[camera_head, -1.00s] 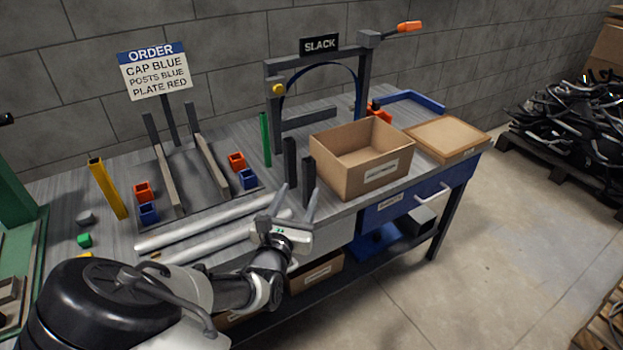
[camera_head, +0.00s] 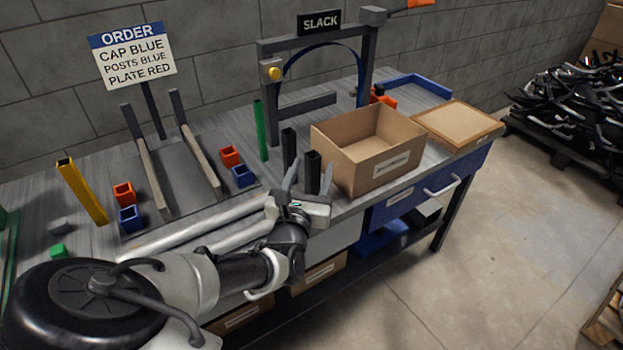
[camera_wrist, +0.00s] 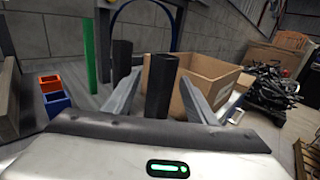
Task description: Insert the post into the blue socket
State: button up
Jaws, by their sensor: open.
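My gripper (camera_head: 309,181) is open at the front of the bench, its two fingers pointing toward two upright black posts. The nearer post (camera_head: 312,172) shows between or just beyond the fingers; in the wrist view this post (camera_wrist: 161,86) stands between them, with no contact visible. The other black post (camera_head: 289,150) stands behind and to the left, and it also shows in the wrist view (camera_wrist: 122,62). One blue socket (camera_head: 243,176) sits at the fixture's right side, beside an orange one; it shows in the wrist view (camera_wrist: 56,102). Another blue socket (camera_head: 130,218) sits at the fixture's left.
An open cardboard box (camera_head: 368,155) stands close to the right of the posts. A green post (camera_head: 261,131) stands behind them, and a yellow post (camera_head: 82,191) at the left. White tubes (camera_head: 195,228) lie along the front. The order sign (camera_head: 134,61) reads posts blue.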

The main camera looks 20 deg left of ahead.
jog(key=shift+w, duration=0.45)
jog(key=shift+s, duration=0.1)
jog(key=c, duration=1.2)
jog(key=shift+r, duration=0.15)
